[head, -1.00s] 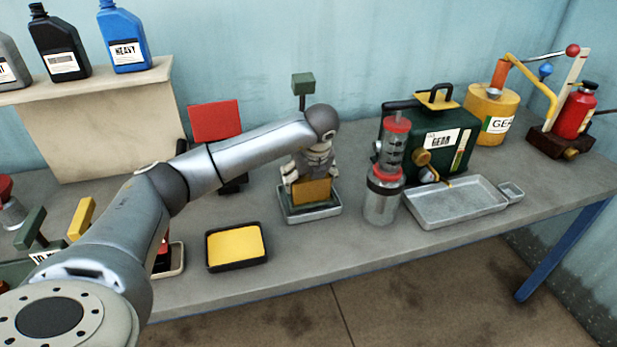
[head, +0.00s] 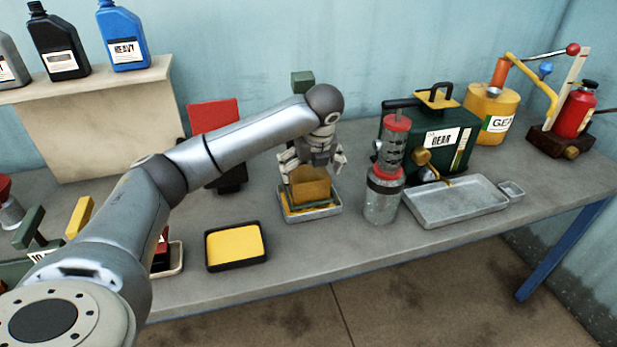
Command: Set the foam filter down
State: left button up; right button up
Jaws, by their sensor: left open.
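Yellow foam, which looks like the foam filter (head: 326,210), shows low down inside the small metal tray (head: 312,217) at the middle of the bench. A tan, box-like piece (head: 311,186) with a green lower edge stands over it and hides much of it. I cannot tell whether the two touch. My left gripper (head: 312,169) is open above the tray, with its fingers spread on either side of the tan piece's top. My right gripper is not in view.
A black tray with a yellow pad (head: 236,247) sits to the left. A clear cylinder with red bands (head: 383,190) stands close on the right, beside a wide metal tray (head: 455,204). A green post (head: 302,83) rises behind my arm.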

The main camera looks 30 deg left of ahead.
pick_arm(q)
jog(key=v, duration=0.7)
jog(key=shift+r, duration=0.25)
jog(key=shift+s+d, duration=0.1)
jog(key=shift+d, duration=0.05)
